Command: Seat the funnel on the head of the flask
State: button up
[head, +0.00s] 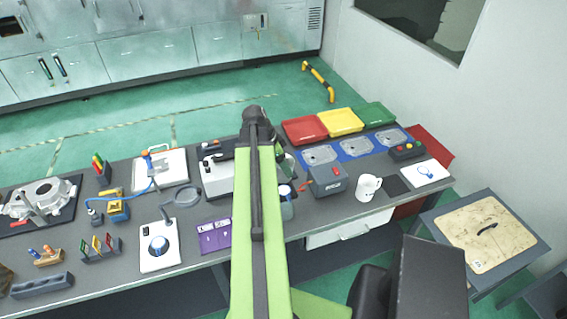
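My green arm runs up the middle of the head view and covers part of the bench. My gripper does not show; it may be hidden behind the arm. A small greenish vessel with a blue-and-white top (287,206) stands just right of the arm, partly covered by it. It may be the flask, but I cannot tell. I cannot make out a funnel anywhere in this view.
The long grey bench (195,240) is crowded. Right are a dark grey box (327,181), a white mug (367,188) and colored bins (340,121). A side table (427,222) stands right.

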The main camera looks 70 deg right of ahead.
aim_at(284, 177)
jog(key=shift+s+f+b, duration=0.1)
jog(key=shift+f+b, duration=2.3)
jog(key=shift+f, duration=0.25)
jog(key=shift+f+b, duration=1.05)
jog(key=o, duration=1.6)
jog(key=shift+r, duration=0.1)
jog(key=shift+c, duration=0.2)
jog(key=shift+r, duration=0.1)
jog(key=p+v, duration=1.6)
jog(key=v, duration=0.1)
jog(key=shift+r, duration=0.15)
